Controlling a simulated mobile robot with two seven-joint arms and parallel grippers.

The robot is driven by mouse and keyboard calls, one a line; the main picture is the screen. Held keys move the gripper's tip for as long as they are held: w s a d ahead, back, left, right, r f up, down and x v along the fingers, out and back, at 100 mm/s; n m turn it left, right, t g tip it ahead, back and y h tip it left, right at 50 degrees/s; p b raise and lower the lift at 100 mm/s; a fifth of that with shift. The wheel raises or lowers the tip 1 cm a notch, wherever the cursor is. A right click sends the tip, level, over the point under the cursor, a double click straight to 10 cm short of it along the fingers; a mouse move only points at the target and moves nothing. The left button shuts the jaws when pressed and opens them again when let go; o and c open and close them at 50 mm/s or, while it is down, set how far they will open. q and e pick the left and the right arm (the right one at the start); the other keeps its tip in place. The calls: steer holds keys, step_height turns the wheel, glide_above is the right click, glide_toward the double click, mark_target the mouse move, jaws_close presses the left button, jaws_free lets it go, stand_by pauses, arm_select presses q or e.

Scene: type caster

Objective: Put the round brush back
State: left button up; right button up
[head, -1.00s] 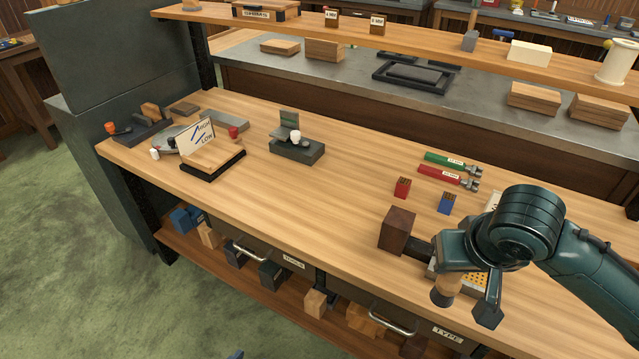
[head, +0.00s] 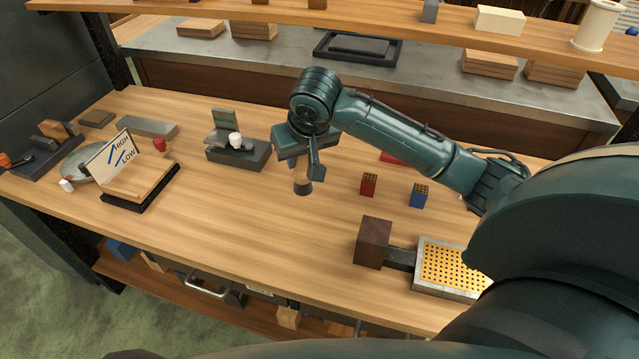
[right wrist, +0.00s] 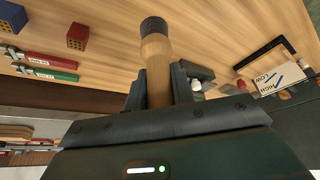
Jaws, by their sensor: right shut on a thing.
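The round brush (head: 302,187), with a wooden handle and a dark round end, is in my right gripper (head: 303,166). In the right wrist view the two fingers (right wrist: 159,85) close on the handle of the brush (right wrist: 155,50), and its dark end points away from the gripper. In the head view the brush hangs roughly upright, dark end down, above the middle of the workbench (head: 240,225). The gripper hides its upper part. My left gripper is not in view.
A dark stand with a white-topped piece (head: 235,141) is just left of the gripper. Further left are the HIGH/LOW sign (head: 110,160), a wooden block on a black base (head: 140,180) and a dark rack (head: 40,160). Red (head: 369,184) and blue (head: 419,195) blocks are right.

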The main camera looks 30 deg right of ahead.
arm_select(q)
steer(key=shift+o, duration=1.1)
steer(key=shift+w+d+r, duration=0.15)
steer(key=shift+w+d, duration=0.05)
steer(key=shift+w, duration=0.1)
arm_select(e)
steer(key=w+d+f+m, duration=0.2)
steer(key=w+d+f, duration=0.1)
steer(key=w+d, duration=0.6)
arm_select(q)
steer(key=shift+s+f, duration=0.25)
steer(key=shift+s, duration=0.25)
arm_select(e)
steer(key=shift+h, duration=0.3)
steer(key=shift+s+d+f, duration=0.1)
steer(key=shift+d+f, duration=0.05)
steer(key=shift+f, duration=1.45)
steer(key=shift+s+d+f, duration=0.15)
steer(key=shift+d+f, duration=0.05)
steer(key=shift+f, duration=1.35)
steer(key=shift+s+d+f, duration=0.1)
steer(key=shift+d+f, duration=0.05)
steer(key=shift+f, duration=1.45)
steer(key=shift+f, duration=0.15)
steer(key=o, duration=0.9)
steer(key=shift+o, duration=0.2)
